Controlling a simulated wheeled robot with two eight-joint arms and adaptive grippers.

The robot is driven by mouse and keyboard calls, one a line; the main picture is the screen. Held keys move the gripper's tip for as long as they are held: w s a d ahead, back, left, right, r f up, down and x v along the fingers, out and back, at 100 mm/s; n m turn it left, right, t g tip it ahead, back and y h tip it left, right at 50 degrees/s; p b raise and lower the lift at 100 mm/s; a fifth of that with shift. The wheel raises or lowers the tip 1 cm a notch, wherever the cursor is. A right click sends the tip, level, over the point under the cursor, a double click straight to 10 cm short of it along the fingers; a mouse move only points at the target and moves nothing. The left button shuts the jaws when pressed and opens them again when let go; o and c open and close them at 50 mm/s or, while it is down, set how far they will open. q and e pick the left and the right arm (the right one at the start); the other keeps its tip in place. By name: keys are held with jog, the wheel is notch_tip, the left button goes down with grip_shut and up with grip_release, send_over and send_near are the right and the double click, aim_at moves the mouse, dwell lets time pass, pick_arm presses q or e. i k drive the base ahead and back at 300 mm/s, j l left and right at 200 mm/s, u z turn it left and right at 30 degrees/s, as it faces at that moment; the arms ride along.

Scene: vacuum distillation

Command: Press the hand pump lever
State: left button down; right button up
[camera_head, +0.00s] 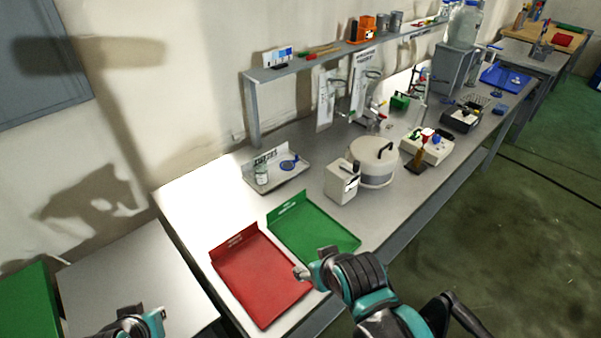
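I cannot tell for sure which thing is the hand pump. A white box with a dark part on its top (341,184) stands mid-bench, beside a round white vessel with a black handle (373,166). A small amber upright piece on a dark base (418,159) stands to the right of the vessel. My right gripper (306,271) is over the front edge of the bench, near the red and green trays, apart from these things. My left gripper (150,320) is at the bottom left, partly cut off by the frame. The finger gaps of both are unclear.
A red tray (260,278) and a green tray (315,233) lie at the near end of the bench. A grey tray (282,176) with small items stands behind. Glassware (365,85) and a shelf (300,66) line the wall. A bare side table (135,280) is at left.

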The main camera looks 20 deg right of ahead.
aim_at(414, 96)
jog(key=z, duration=1)
jog(key=k, duration=0.15)
jog(key=l+u, duration=0.4)
jog(key=l, duration=1.65)
jog(key=i+l+u, duration=0.1)
jog(key=i+l, duration=0.25)
jog(key=l, duration=0.25)
jog(key=i+l+u, duration=0.15)
jog(key=l, duration=0.2)
jog(key=i+l+u, duration=0.1)
jog(key=i+l, duration=0.3)
jog(key=l, duration=0.25)
jog(key=i+l+u, duration=0.15)
jog(key=l, duration=0.2)
jog(key=i+l+u, duration=0.1)
jog(key=l, duration=0.25)
